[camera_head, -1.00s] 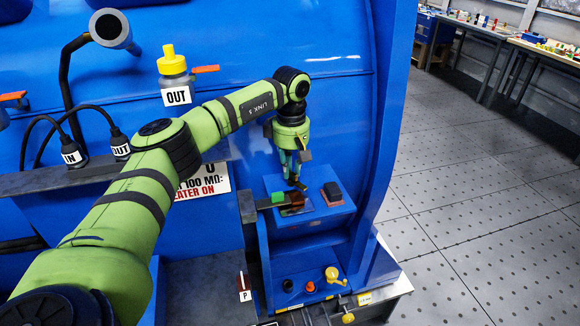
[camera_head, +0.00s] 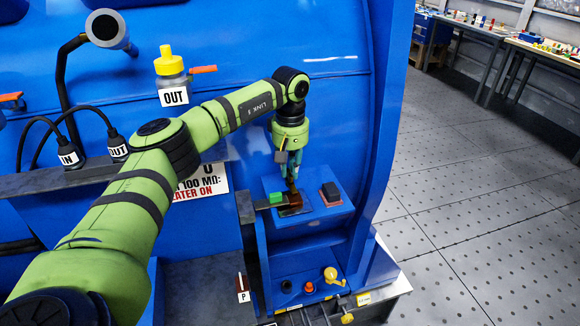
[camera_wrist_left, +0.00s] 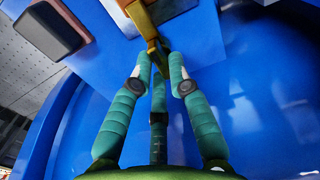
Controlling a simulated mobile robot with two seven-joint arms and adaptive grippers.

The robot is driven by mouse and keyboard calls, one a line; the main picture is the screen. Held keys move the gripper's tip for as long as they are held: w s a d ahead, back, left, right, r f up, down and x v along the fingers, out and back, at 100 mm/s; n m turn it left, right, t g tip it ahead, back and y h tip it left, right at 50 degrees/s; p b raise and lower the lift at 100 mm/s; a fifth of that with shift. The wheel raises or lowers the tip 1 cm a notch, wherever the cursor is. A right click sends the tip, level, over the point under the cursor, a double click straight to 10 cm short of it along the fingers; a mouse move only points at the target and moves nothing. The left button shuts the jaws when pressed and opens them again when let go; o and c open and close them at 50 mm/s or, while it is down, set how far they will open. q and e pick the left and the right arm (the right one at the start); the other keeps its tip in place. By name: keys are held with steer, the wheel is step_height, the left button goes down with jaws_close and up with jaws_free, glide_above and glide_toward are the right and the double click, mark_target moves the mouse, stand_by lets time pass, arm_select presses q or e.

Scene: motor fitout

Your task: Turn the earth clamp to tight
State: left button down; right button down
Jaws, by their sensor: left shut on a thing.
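The earth clamp appears to be the brass-coloured part (camera_wrist_left: 154,48) between my fingertips in the left wrist view; its lower end and its setting are hard to make out. My left gripper (camera_head: 292,184) points down over the small blue shelf (camera_head: 340,209) in the head view. In the left wrist view the left gripper (camera_wrist_left: 157,62) has its teal fingers closed on the brass part. A brown piece (camera_head: 292,200) lies under the fingertips, partly hidden by them. My right gripper is not in view.
A green block (camera_head: 277,197) sits left of my fingertips. A dark block on a reddish base (camera_head: 331,192) stands to their right, also on the shelf. Below are a yellow knob (camera_head: 331,273) and small round buttons. Open floor lies to the right.

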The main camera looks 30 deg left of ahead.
arm_select(q)
steer(key=shift+s+d+f, duration=0.1)
steer(key=c, duration=1.2)
jaws_free()
steer(key=shift+r, duration=0.2)
step_height(320, 180, up, 12)
steer(key=shift+f, duration=0.1)
steer(key=shift+d, duration=0.1)
